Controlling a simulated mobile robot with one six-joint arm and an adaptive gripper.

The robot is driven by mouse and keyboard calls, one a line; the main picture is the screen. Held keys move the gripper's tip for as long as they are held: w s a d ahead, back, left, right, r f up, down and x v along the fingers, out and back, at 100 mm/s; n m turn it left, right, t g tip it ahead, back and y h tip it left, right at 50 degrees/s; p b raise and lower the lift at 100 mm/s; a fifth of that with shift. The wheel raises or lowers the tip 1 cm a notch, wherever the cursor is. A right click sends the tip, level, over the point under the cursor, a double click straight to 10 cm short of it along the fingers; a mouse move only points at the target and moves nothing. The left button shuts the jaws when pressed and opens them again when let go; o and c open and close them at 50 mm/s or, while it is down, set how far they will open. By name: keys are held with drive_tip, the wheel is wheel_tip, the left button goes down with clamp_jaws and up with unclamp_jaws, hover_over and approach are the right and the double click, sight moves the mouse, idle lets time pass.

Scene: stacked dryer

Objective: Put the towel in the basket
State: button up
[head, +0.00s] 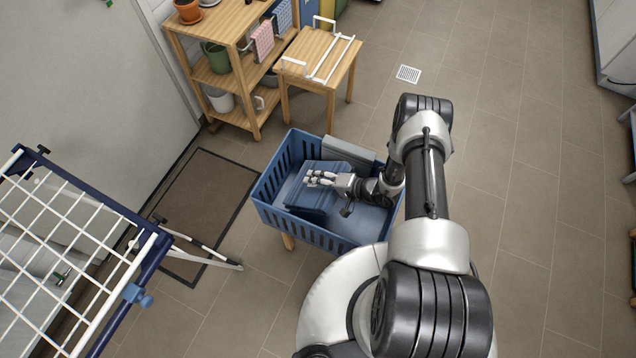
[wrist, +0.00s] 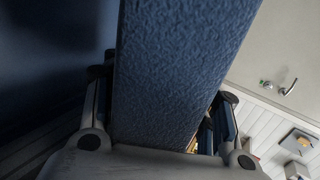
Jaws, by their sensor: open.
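The blue basket (head: 268,215) has slotted walls and stands in the middle of the head view. A folded blue towel (head: 308,200) is inside its outline, at the left part. My gripper (head: 320,178) is over the basket at the towel, with its fingers pointing left. In the wrist view the textured blue towel (wrist: 180,65) fills the middle, and the open fingers of my gripper (wrist: 165,115) stand on either side of it. Whether the towel rests on the basket floor cannot be told.
A grey folded item (head: 348,150) lies at the basket's back edge. A wooden stool (head: 325,70) and a wooden shelf (head: 220,75) with pots stand behind. A white drying rack (head: 70,240) is at left. The floor to the right is clear.

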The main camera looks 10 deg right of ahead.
drive_tip(key=v, duration=1.2)
